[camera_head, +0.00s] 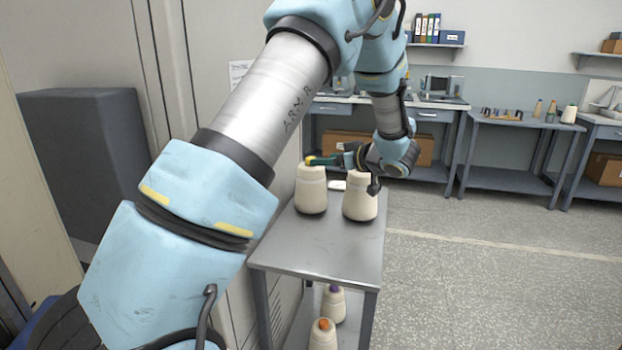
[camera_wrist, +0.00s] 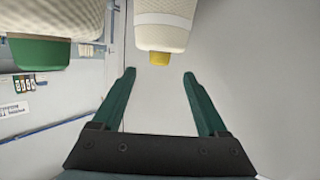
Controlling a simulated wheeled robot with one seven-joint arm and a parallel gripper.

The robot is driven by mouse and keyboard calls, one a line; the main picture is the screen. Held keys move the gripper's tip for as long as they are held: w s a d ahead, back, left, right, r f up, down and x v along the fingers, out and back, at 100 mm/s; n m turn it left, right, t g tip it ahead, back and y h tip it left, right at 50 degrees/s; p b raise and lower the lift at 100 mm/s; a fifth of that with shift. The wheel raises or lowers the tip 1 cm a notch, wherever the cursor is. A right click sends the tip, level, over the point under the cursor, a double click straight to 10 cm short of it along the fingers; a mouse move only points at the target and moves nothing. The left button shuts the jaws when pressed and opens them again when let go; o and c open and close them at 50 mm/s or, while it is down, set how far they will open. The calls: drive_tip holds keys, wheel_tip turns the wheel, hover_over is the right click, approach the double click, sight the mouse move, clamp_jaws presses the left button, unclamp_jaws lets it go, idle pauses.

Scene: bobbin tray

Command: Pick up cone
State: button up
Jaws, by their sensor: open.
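A cream cone with a yellow tip (camera_head: 312,193) stands upright at the left on the grey metal table (camera_head: 318,247). A second cream cone (camera_head: 359,205) stands to its right, its tip hidden behind my arm. My gripper (camera_head: 318,160) is open and empty, pointing left at the height of the yellow tip. In the wrist view the picture is upside down: the yellow-tipped cone (camera_wrist: 163,25) appears just past and between the open fingertips (camera_wrist: 159,74), with nothing between them. A green-tipped cone (camera_wrist: 40,20) shows at the upper left there.
A small white object (camera_head: 337,185) lies on the table behind the cones. The lower shelf holds a purple-tipped cone (camera_head: 333,304) and an orange-tipped cone (camera_head: 323,338). A grey cabinet wall (camera_head: 195,70) stands left of the table. The floor to the right (camera_head: 480,275) is clear.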

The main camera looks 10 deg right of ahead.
sight(305, 162)
drive_tip(key=shift+y, duration=0.3)
drive_tip(key=p+x, duration=0.4)
drive_tip(key=x, duration=0.5)
drive_tip(key=shift+w+f, duration=0.1)
drive_tip(key=shift+w, duration=0.2)
drive_tip(key=shift+w+a+f, duration=0.3)
drive_tip(key=shift+w+a, duration=0.05)
drive_tip(key=shift+w, duration=0.15)
drive_tip(key=shift+c, duration=0.4)
drive_tip(key=shift+s+f, duration=0.1)
clamp_jaws()
drive_tip(key=shift+f, duration=0.15)
